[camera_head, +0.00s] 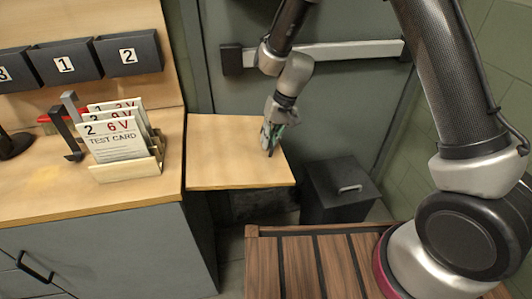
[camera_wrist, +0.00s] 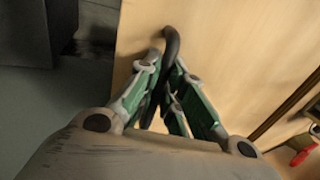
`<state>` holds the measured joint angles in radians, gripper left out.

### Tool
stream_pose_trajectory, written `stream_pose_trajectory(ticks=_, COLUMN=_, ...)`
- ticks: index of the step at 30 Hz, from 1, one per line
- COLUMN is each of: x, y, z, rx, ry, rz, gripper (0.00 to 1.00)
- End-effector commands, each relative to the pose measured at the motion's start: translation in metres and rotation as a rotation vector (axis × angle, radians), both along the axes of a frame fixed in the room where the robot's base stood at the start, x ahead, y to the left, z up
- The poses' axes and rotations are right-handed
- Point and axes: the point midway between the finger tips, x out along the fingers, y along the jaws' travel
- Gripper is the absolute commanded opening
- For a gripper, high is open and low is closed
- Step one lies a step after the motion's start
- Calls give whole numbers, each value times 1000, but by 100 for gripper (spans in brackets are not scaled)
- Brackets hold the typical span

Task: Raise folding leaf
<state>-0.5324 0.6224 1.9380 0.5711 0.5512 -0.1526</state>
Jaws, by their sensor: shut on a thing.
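The folding leaf (camera_head: 225,155) is a light wood panel at the right end of the workbench. It stands out from the bench and looks about level with its top; a small tilt is hard to judge. My gripper (camera_head: 271,137) is over the leaf's right part, fingers pointing down. In the wrist view, the green-padded fingers of my gripper (camera_wrist: 165,92) are shut on a dark curved handle (camera_wrist: 171,42) at the leaf. The leaf's wood surface (camera_wrist: 230,50) fills much of that view. The handle's lower part is hidden between the fingers, and any support under the leaf is hidden.
The workbench (camera_head: 155,200) holds test cards (camera_head: 115,142) in a stand, with numbered bins (camera_head: 128,54) behind. A dark lidded bin (camera_head: 340,190) stands right of the leaf. A door with a push bar (camera_head: 345,50) is behind. A slatted wooden surface (camera_head: 325,262) lies in front.

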Motion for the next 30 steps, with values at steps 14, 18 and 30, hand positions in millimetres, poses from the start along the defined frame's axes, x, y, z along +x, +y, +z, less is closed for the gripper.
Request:
stream_pose_trajectory(ticks=14, x=-3, y=6, z=47, rx=0, ry=6, rz=-3, gripper=0)
stream_pose_trajectory(ticks=18, x=-3, y=6, z=50, rx=1, ry=6, rz=-2, gripper=0)
stream_pose_trajectory(ticks=30, x=-3, y=8, z=52, rx=3, ry=4, rz=-2, gripper=19)
